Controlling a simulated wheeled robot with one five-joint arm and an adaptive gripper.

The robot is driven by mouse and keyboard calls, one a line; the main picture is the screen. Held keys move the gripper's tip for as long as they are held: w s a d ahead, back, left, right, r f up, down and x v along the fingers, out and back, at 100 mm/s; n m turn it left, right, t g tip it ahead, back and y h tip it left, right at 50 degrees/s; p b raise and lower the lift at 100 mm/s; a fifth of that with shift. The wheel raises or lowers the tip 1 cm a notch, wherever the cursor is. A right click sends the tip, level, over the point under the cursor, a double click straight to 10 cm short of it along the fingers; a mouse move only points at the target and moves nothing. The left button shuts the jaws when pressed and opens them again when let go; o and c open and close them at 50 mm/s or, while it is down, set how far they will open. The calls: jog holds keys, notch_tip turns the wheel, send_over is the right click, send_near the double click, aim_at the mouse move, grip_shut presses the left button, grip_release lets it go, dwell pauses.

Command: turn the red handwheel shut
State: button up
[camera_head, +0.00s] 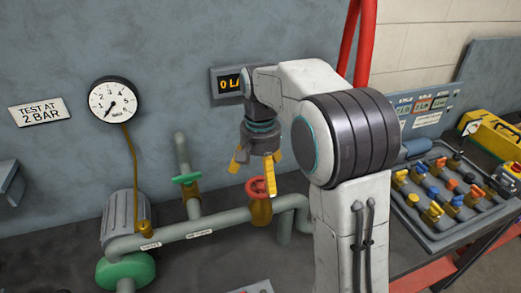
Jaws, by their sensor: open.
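The red handwheel (257,187) sits on top of a brass valve (261,211) on the grey pipe run. My gripper (254,174) is above and around the handwheel's height, pointing down, with its fingers spread open. One yellow fingertip (270,176) stands in front of the handwheel's right side, and another (235,162) is up to its left. I cannot tell whether any finger touches the wheel. Part of the wheel is hidden behind the front finger.
A pressure gauge (114,100) and a "TEST AT 2 BAR" sign (39,112) are on the wall. A tray of coloured valves (464,236) lies right of my arm. A display (228,83) is partly hidden behind it.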

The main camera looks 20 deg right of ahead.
aim_at(260, 183)
notch_tip(260, 183, up, 9)
jog(key=shift+f, duration=0.15)
dwell(0.4)
dwell(0.4)
